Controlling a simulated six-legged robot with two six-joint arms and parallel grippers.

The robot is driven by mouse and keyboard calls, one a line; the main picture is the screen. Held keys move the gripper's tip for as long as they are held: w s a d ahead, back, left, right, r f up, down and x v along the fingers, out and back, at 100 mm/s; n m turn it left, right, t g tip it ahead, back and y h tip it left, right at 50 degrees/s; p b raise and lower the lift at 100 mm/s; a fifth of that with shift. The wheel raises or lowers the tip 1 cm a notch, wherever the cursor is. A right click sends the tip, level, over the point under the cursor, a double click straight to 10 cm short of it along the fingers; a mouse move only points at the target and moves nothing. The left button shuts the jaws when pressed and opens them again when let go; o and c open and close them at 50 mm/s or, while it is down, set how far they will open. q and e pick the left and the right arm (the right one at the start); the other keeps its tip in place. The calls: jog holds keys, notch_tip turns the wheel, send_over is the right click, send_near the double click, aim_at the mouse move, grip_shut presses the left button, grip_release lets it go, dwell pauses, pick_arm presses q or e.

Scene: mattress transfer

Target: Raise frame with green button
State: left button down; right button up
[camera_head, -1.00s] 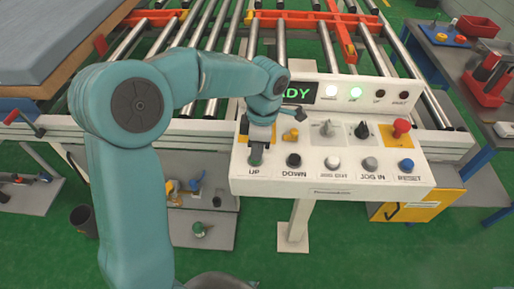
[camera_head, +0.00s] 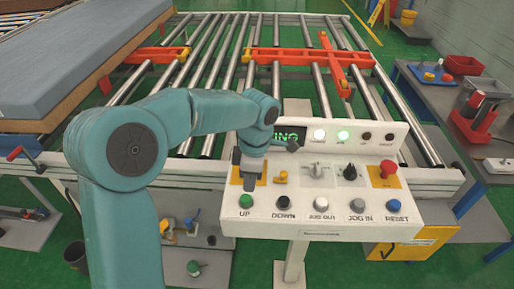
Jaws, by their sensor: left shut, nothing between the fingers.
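The green UP button (camera_head: 246,201) is at the front left of the white control panel (camera_head: 320,222) and is uncovered. My left gripper (camera_head: 248,182) is shut and empty just behind and above the button, apart from it, in front of the orange plate on the panel. The orange frame (camera_head: 310,57) spans the roller conveyor behind the panel; its height above the rollers is hard to tell. The panel's display (camera_head: 289,136) is lit green, with its text partly hidden by my arm and ending in "ING". My right gripper is out of view.
A DOWN button (camera_head: 286,214), other knobs and a red emergency button (camera_head: 387,169) are close by on the panel. A grey mattress (camera_head: 75,50) lies at the left. A side table (camera_head: 490,150) with red bins stands at the right.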

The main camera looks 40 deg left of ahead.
pick_arm(q)
notch_tip(320, 180, up, 9)
jog(key=w, duration=0.1)
jog(key=shift+w+r, duration=0.1)
dwell(0.7)
